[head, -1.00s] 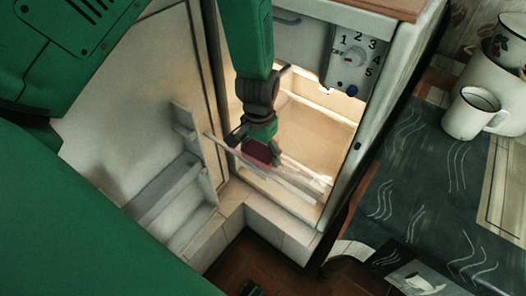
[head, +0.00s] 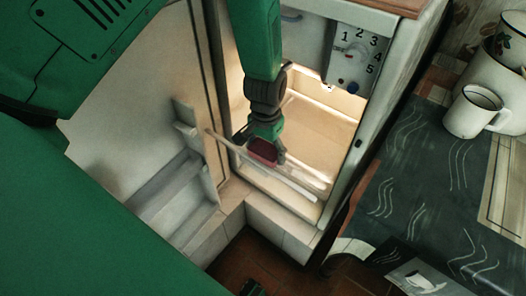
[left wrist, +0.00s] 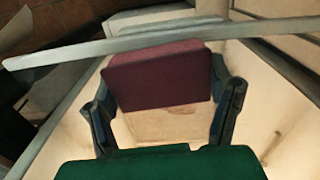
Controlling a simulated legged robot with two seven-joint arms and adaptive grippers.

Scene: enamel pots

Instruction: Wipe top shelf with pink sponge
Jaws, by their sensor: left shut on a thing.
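My left gripper (head: 264,152) is inside the open fridge, above the top shelf. It is shut on the pink sponge (head: 262,153), which looks dark pink in the shade. The left wrist view shows the sponge (left wrist: 160,75) between the two fingers (left wrist: 165,115). The top shelf (head: 298,180) looks like a clear pane with a pale front bar (left wrist: 120,45) that crosses just beyond the sponge in the wrist view. I cannot tell whether the sponge touches the shelf. My right gripper is not clearly seen.
The fridge door (head: 135,120) stands open at the left, with grey door racks (head: 170,190). A control dial (head: 355,52) sits at the fridge top. At the right, a white enamel mug (head: 474,112) and a larger pot (head: 500,70) stand on a dark patterned surface (head: 420,180).

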